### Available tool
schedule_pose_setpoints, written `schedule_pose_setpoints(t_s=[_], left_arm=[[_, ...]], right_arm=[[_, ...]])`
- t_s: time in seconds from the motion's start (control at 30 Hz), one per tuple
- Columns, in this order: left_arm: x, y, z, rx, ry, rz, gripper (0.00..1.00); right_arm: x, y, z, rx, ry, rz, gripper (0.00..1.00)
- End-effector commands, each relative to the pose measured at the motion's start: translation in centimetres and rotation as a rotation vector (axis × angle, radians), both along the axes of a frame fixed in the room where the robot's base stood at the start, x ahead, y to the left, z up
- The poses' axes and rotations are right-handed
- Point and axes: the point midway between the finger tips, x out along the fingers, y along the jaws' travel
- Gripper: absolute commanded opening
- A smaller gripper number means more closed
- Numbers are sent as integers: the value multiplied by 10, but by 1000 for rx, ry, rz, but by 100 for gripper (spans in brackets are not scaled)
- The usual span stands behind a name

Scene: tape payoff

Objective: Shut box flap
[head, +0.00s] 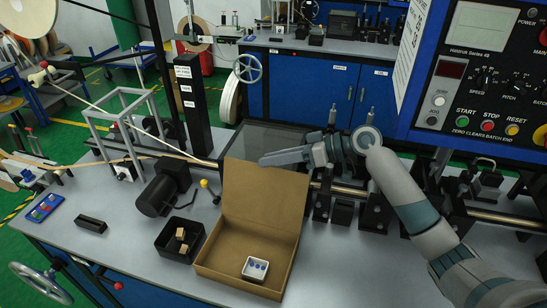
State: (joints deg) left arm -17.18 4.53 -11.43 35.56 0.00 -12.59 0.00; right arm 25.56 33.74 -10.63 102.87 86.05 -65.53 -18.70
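An open brown cardboard box (216,252) sits on the grey bench near the front. Its flap (262,195) stands up along the back side, leaning slightly back. A small white tray with blue pieces (255,268) lies inside the box at the front right. My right gripper (268,160) comes in from the right and points left, level with the flap's top edge and seemingly at or behind it. Whether it touches the flap cannot be told. Its fingers show as one narrow shape, so their opening is unclear. My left gripper is not in view.
A black bin (168,245) with small tan blocks stands left of the box, with a black motor (160,195) behind it. A rail with black supports (345,190) runs behind the box. A blue control panel (485,70) hangs at upper right.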

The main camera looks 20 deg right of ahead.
Motion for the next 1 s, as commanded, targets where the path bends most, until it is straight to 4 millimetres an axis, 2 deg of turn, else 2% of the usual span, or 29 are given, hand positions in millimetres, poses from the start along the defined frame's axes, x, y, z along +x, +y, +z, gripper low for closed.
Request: schedule_pose_setpoints(t_s=[0.03,0.1,0.13,1.0], left_arm=[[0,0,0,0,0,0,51],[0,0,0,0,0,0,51],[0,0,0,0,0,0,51],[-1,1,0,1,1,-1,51]], right_arm=[[0,0,0,0,0,0,22],[0,0,0,0,0,0,5],[0,0,0,0,0,0,0],[0,-1,1,0,-1,-1,0]])
